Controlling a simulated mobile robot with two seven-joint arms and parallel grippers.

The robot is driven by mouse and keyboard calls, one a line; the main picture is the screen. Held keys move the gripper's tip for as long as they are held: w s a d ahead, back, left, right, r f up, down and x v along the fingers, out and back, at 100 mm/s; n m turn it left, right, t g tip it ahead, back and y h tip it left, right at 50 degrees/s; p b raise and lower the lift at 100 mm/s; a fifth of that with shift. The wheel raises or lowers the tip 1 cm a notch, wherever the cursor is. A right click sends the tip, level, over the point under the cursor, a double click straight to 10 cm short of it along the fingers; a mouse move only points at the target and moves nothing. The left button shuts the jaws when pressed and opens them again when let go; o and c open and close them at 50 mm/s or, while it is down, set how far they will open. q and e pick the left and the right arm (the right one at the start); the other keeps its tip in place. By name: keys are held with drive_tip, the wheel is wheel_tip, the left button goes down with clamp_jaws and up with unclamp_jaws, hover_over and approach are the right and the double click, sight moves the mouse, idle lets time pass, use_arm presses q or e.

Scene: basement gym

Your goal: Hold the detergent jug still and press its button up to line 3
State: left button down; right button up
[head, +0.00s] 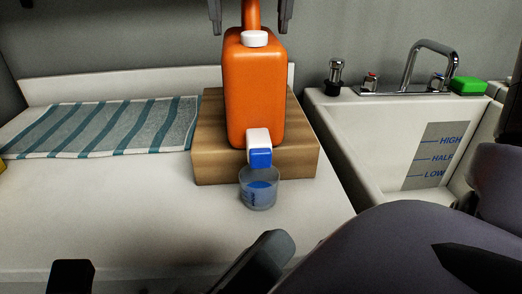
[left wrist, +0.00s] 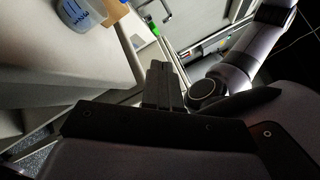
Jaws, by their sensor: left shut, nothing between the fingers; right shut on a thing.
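The cup also shows in the left wrist view (left wrist: 77,15). My right gripper (head: 251,14) is shut on the jug's handle at the top. My left gripper (head: 270,248) is shut and empty, in front of and below the cup.
A striped towel (head: 105,128) lies on the counter at left. A sink (head: 400,150) with a tap and level marks is at right, with a green sponge (head: 468,86) on its back rim.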

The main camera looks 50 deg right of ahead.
sight(271, 161)
use_arm(q)
drive_tip(key=shift+s, duration=0.2)
drive_tip(key=shift+w+d, duration=1.45)
drive_tip(key=shift+w, duration=0.3)
drive_tip(key=shift+w+d, duration=1.4)
drive_tip(key=shift+w, duration=0.3)
drive_tip(key=shift+w+d, duration=0.1)
drive_tip(key=shift+w+d, duration=0.2)
drive_tip(key=shift+w+d+r, duration=0.1)
drive_tip(key=shift+w+d, duration=0.25)
drive_tip(key=shift+w, duration=0.2)
idle(0.5)
drive_tip(key=shift+s+a, duration=0.7)
drive_tip(key=shift+s, duration=0.1)
drive_tip(key=shift+s+a, duration=0.8)
drive_tip(key=shift+s, duration=0.2)
drive_tip(key=shift+s+a, duration=0.8)
drive_tip(key=shift+s, duration=0.15)
